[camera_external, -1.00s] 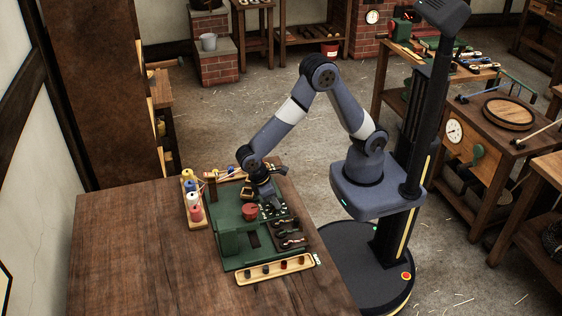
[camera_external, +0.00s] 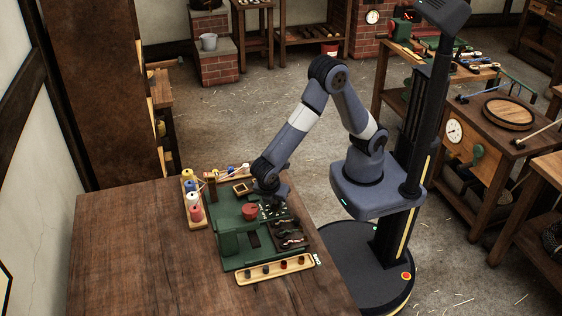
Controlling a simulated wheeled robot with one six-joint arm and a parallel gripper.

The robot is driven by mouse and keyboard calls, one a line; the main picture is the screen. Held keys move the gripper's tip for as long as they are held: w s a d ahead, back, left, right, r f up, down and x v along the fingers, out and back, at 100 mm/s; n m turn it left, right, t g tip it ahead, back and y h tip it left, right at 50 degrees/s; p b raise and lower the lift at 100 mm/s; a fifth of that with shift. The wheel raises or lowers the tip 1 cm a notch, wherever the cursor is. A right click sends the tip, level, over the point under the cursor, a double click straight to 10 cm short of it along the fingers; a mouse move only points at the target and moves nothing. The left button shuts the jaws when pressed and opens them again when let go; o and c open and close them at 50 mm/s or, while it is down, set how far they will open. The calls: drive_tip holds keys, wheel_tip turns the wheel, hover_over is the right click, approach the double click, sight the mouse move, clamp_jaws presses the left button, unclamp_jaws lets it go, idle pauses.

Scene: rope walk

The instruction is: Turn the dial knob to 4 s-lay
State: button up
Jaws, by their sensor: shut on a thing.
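A green board (camera_external: 231,243) lies on the wooden table with small fittings on it. My gripper (camera_external: 276,203) is pointed down at the board's upper right part, just above a dark patch with small pale marks (camera_external: 272,211). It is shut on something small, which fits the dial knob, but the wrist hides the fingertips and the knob. The dial's lettering and pointer are too small to read. A red round piece (camera_external: 249,211) stands on the board to the left of my gripper.
A rack of coloured spools (camera_external: 195,212) stands left of the board. A pale tray (camera_external: 263,273) with several small pegs lies along its front. A dark tray (camera_external: 290,236) is at its right side. The table's left part (camera_external: 140,250) is clear.

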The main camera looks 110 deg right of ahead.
drive_tip(key=n+t, duration=0.1)
drive_tip(key=n, duration=0.2)
drive_tip(key=n+t, duration=0.1)
drive_tip(key=n, duration=0.2)
drive_tip(key=shift+s+a+n+h, duration=0.1)
drive_tip(key=shift+s+n+h, duration=0.05)
drive_tip(key=shift+n+h, duration=0.2)
drive_tip(key=n+t, duration=0.1)
drive_tip(key=n, duration=0.2)
drive_tip(key=n+t, duration=0.1)
drive_tip(key=n, duration=0.2)
drive_tip(key=shift+s+t+p, duration=0.15)
drive_tip(key=shift+t+p, duration=0.25)
drive_tip(key=o, duration=1)
drive_tip(key=shift+c, duration=0.2)
drive_tip(key=shift+r, duration=0.1)
drive_tip(key=v, duration=1)
drive_tip(key=shift+r+p, duration=0.3)
drive_tip(key=shift+r, duration=0.05)
drive_tip(key=shift+s+f, duration=0.15)
